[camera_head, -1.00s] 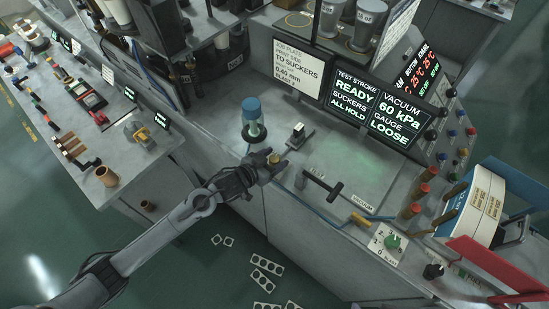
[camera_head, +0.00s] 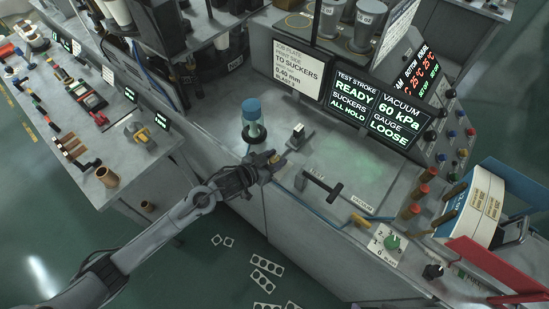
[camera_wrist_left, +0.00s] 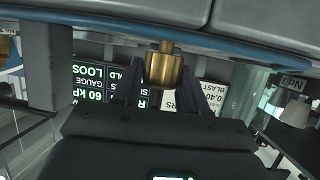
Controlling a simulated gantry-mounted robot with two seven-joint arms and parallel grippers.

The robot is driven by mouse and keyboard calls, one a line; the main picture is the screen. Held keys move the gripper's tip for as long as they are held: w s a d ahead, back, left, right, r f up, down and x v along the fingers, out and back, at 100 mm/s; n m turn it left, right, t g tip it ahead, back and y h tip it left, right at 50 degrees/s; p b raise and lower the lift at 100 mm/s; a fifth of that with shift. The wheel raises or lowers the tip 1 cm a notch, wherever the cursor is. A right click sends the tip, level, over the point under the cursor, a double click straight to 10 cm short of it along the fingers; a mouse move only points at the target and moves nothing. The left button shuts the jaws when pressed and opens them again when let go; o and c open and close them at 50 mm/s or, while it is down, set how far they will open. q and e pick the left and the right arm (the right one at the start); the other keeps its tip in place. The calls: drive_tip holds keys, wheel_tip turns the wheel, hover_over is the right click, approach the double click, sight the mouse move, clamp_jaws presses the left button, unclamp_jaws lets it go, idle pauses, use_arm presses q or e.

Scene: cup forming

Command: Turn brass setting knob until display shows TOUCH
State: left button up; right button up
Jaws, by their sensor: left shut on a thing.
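The brass setting knob (camera_wrist_left: 163,68) shows in the left wrist view as a short gold cylinder with a narrower stub. My left gripper (camera_head: 272,166) is at the front edge of the grey machine in the head view, shut on the brass knob, one dark finger on each side. In the head view the fingers mostly hide the knob. The display (camera_head: 397,118) at the back right reads VACUUM 60 kPa, GAUGE LOOSE. The screen beside it (camera_head: 352,98) reads TEST STROKE READY, SUCKERS ALL HOLD. My right gripper is not in view.
A blue-capped clear cylinder (camera_head: 253,115) stands behind my gripper. A green knob (camera_head: 392,242) is farther right. A side bench with tools is at left.

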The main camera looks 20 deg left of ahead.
use_arm(q)
drive_tip(key=shift+a+r+m+g+h+p, duration=0.1)
drive_tip(key=shift+m+g+h+p, duration=0.45)
drive_tip(key=shift+m+h, duration=0.25)
drive_tip(key=shift+m+g+h, duration=0.55)
drive_tip(key=shift+m+h, duration=0.15)
drive_tip(key=shift+m, duration=0.1)
drive_tip(key=shift+w+m+g+h+b, duration=0.1)
drive_tip(key=shift+m+g+h+b, duration=0.45)
drive_tip(key=shift+m+g+h, duration=0.4)
drive_tip(key=shift+m+g+h+b, duration=0.75)
drive_tip(key=shift+m+g+b, duration=0.15)
drive_tip(key=shift+m, duration=0.35)
drive_tip(key=o, duration=1)
drive_tip(key=shift+c, duration=0.2)
